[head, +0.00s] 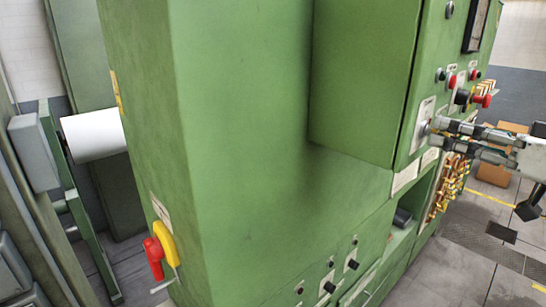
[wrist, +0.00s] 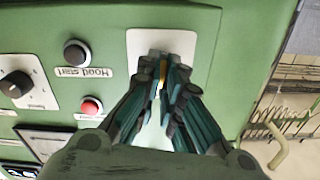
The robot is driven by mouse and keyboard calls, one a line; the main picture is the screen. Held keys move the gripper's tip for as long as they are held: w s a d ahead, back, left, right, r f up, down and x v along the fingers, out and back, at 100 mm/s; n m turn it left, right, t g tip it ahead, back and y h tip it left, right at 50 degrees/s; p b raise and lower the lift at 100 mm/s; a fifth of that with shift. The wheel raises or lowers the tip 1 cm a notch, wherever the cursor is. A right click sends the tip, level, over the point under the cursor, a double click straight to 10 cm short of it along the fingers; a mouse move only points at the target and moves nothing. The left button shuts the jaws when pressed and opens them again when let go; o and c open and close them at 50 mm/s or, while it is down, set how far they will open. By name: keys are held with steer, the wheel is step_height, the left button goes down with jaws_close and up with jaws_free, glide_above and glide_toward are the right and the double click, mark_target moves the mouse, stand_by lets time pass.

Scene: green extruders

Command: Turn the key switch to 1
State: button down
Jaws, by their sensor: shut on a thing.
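The key switch sits on a white plate (wrist: 150,42) on the green panel. In the wrist view a small yellowish part of the key (wrist: 162,71) shows between my fingertips. My gripper (wrist: 163,85) is shut on the key, with one finger on each side of it. In the head view my gripper (head: 431,131) reaches in from the right, with its tips at the white plate (head: 426,108). The fingers hide most of the switch, so I cannot tell which position it points to.
In the wrist view a black button (wrist: 76,53), a red button (wrist: 91,106) and a black knob (wrist: 15,85) are left of the gripper. In the head view brass fittings (head: 449,185) lie below my arm. Cardboard boxes (head: 492,170) stand behind it.

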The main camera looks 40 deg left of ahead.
steer(key=shift+w+f+m+b, duration=0.1)
steer(key=shift+m+b, duration=0.65)
steer(key=shift+m, duration=1.65)
steer(key=shift+w+m+b, duration=0.1)
steer(key=shift+m+b, duration=0.6)
steer(key=shift+m, duration=1.7)
steer(key=c, duration=1.8)
jaws_free()
steer(key=shift+o, duration=0.2)
steer(key=shift+d, duration=0.15)
steer(key=s+d, duration=0.1)
steer(key=d, duration=1)
steer(key=shift+d, duration=0.4)
